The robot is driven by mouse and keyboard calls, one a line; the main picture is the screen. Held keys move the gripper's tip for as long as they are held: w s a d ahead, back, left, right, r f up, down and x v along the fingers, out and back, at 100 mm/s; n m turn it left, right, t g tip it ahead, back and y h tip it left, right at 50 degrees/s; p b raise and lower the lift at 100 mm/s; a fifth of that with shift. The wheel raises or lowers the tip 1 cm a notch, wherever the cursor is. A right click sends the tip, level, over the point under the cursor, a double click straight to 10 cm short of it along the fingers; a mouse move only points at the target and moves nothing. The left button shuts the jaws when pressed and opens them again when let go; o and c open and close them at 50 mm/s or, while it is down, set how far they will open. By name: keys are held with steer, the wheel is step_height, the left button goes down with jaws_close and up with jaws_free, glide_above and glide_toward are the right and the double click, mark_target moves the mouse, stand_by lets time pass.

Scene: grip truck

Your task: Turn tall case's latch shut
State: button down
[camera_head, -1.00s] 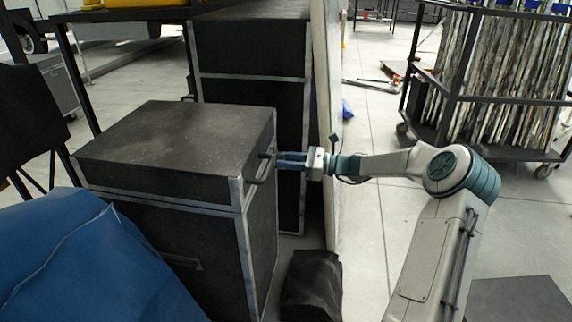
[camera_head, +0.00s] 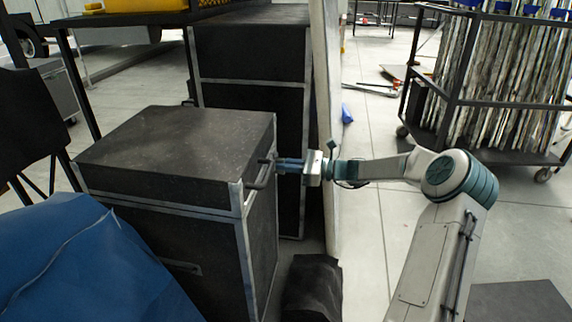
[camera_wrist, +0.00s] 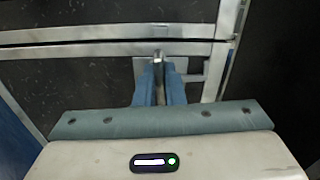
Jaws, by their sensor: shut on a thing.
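The black case (camera_head: 160,150) with metal edges and a lid seam stands in front of a taller black case stack (camera_head: 250,50). My gripper (camera_head: 279,164) reaches in from the right to the front case's right side, beside a dark handle-like bar (camera_head: 260,174). In the wrist view, my gripper (camera_wrist: 157,74) has its blue fingers closed on a small upright metal latch (camera_wrist: 157,55). The latch stands at the seam over a metal plate (camera_wrist: 190,70). The fingers hide its lower part, so I cannot tell its exact turn.
A pale upright panel (camera_head: 328,120) stands behind my gripper. A black bag-like block (camera_head: 313,288) lies on the floor below. A blue cover (camera_head: 80,260) fills the lower left. A cart of sheets (camera_head: 500,90) stands at the right, with open floor before it.

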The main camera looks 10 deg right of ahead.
steer(key=shift+s+a+f+n+b, duration=0.15)
steer(key=shift+n+b, duration=0.55)
steer(key=shift+n, duration=3.55)
steer(key=shift+s+d+f+n+b, duration=0.15)
steer(key=shift+n+b, duration=0.5)
steer(key=shift+n, duration=3.6)
steer(key=shift+a, duration=0.1)
steer(key=shift+w, duration=0.1)
steer(key=c, duration=1.5)
jaws_free()
steer(key=shift+p+v, duration=2.1)
steer(key=shift+v, duration=4.85)
